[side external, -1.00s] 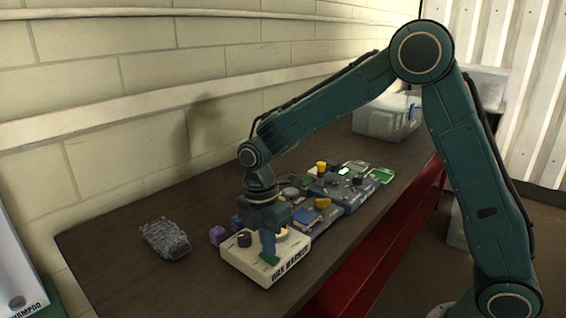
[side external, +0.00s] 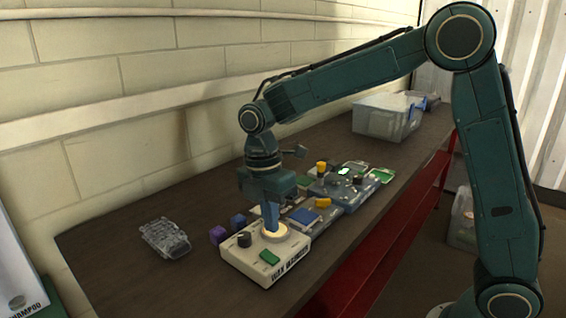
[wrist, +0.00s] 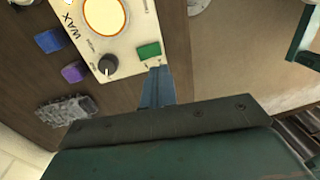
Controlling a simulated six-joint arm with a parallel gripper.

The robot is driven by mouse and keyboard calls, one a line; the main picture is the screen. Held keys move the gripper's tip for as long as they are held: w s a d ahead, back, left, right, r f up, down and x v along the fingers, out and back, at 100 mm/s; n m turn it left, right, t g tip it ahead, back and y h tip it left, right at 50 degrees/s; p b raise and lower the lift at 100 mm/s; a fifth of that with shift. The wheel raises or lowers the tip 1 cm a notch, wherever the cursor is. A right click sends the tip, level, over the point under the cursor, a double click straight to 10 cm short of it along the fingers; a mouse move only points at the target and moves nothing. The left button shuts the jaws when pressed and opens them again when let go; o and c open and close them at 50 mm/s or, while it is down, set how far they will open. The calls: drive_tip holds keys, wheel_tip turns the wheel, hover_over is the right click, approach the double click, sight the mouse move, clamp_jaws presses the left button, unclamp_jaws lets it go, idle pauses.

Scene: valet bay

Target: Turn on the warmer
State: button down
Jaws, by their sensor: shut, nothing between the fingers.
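The wax warmer (side external: 262,262) is a cream box on the bench, with a dark knob (side external: 244,239), a green switch (side external: 269,257) and a round plate (side external: 276,231). The plate looks lit, pale yellow with an orange rim in the wrist view (wrist: 104,14). The green switch (wrist: 149,50) and the knob (wrist: 108,66) also show there. My gripper (side external: 271,228) is shut and empty, pointing down above the warmer. In the side view its tips overlap the plate; in the wrist view they (wrist: 157,72) appear just below the switch. Contact is not visible.
Purple (side external: 217,235) and blue (side external: 238,222) blocks stand behind the warmer. Several small devices (side external: 335,190) crowd the right side, with a clear bin (side external: 386,118) beyond. The bench's near left is bare.

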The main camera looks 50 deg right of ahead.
wheel_tip(320, 180, up, 7)
drive_tip(key=shift+s, duration=0.4)
drive_tip(key=s+d+m+t, duration=0.3)
drive_tip(key=s+d+m, duration=0.1)
drive_tip(key=s+m, duration=0.5)
drive_tip(key=s+d+r+m+t, duration=0.1)
drive_tip(key=s+d+m+t, duration=0.3)
drive_tip(key=s+m, duration=0.5)
drive_tip(key=shift+s+d+r, duration=0.25)
drive_tip(key=shift+s+d, duration=0.2)
drive_tip(key=shift+s, duration=1.05)
drive_tip(key=shift+w, duration=0.1)
